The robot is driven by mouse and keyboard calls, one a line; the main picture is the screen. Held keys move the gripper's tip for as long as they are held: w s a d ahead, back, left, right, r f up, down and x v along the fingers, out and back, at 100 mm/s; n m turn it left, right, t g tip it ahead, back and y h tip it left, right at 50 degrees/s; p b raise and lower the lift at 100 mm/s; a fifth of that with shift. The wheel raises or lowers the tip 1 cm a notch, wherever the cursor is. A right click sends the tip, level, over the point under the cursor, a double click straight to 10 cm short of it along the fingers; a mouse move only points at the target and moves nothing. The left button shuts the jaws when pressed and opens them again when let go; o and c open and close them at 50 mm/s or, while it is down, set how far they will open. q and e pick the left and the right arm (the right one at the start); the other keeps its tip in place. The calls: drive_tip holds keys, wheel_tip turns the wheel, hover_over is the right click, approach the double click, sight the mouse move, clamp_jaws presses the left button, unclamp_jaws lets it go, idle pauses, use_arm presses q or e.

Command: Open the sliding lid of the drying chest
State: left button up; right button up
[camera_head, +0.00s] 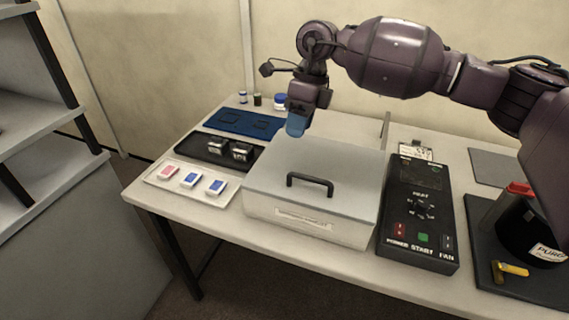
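The drying chest (262,214) is a pale grey box with a label on its front, in the middle of the table. Its flat grey sliding lid (335,165) covers the top and looks closed. A black bar handle (310,181) stands near the lid's front edge. My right gripper (297,124) points down above the lid's back left edge, behind the handle and apart from it. Something blue shows at its tip; I cannot tell whether this is the fingers or a held thing. My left gripper is not in view.
Right of the chest lies a black control panel (420,222) with buttons. Left are a black tray (205,150) with two small items and a white tray (160,184) with small packs. A blue mat (240,122) lies behind. A black cylinder (522,225) stands far right.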

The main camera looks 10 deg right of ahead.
drive_tip(key=shift+g+h, duration=0.3)
drive_tip(key=shift+h, duration=0.3)
drive_tip(key=s+f, duration=0.1)
drive_tip(key=f, duration=0.2)
drive_tip(key=s+f, duration=0.1)
drive_tip(key=f, duration=0.3)
drive_tip(key=s+d+f, duration=0.1)
drive_tip(key=f, duration=0.2)
drive_tip(key=shift+f, duration=0.35)
clamp_jaws()
